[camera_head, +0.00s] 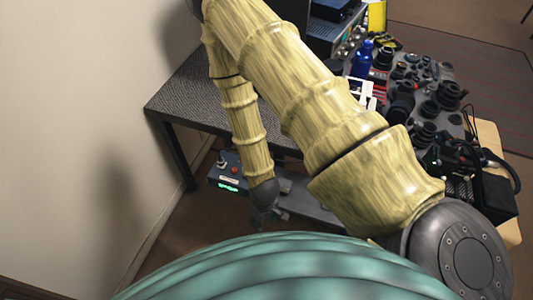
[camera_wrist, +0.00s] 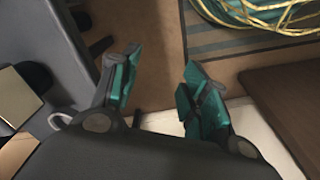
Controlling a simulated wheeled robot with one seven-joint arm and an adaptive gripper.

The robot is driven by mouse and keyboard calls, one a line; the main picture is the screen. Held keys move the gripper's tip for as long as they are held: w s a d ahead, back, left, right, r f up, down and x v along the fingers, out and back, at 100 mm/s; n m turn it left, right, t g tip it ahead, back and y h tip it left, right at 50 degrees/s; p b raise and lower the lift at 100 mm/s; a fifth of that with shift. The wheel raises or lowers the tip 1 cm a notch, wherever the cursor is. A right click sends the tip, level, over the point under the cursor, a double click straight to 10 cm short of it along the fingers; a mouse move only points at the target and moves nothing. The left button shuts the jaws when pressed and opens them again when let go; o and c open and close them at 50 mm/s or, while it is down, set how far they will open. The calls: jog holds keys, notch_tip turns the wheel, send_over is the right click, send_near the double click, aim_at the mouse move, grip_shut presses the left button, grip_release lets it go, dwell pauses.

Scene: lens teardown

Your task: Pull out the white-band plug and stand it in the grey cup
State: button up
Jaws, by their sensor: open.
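My gripper (camera_head: 264,215) hangs low beside the table in the head view, over the floor and near a grey box. In the wrist view my gripper (camera_wrist: 158,95) shows two teal-padded fingers spread apart, with nothing between them. I cannot make out the white-band plug or the grey cup in either view. My arm covers part of the table in the head view.
A dark speckled table (camera_head: 192,98) holds several black lens parts (camera_head: 449,95) and a blue bottle (camera_head: 362,58) at the right. A grey box (camera_head: 228,178) with a green display stands low. Yellow cable coils (camera_wrist: 262,15) lie at the wrist view's top right.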

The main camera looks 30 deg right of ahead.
jog(key=w+r+n+p, duration=0.2)
jog(key=w+r+p, duration=0.3)
jog(key=w+r, duration=0.2)
jog(key=n, duration=0.2)
send_near(220, 159)
jog(key=s+f, duration=0.2)
jog(key=s, duration=0.1)
jog(key=s+f, duration=0.3)
jog(key=shift+d, duration=0.2)
jog(key=shift+n, duration=0.9)
jog(key=w+r, duration=0.1)
jog(key=w, duration=0.1)
jog(key=w+r, duration=0.1)
jog(key=w, duration=0.1)
jog(key=w+r, duration=0.1)
jog(key=w, duration=0.1)
jog(key=shift+a+r, duration=0.25)
jog(key=shift+r, duration=0.15)
jog(key=shift+f, duration=0.15)
jog(key=shift+f+b, duration=2.6)
jog(key=shift+f, duration=1.8)
grip_shut()
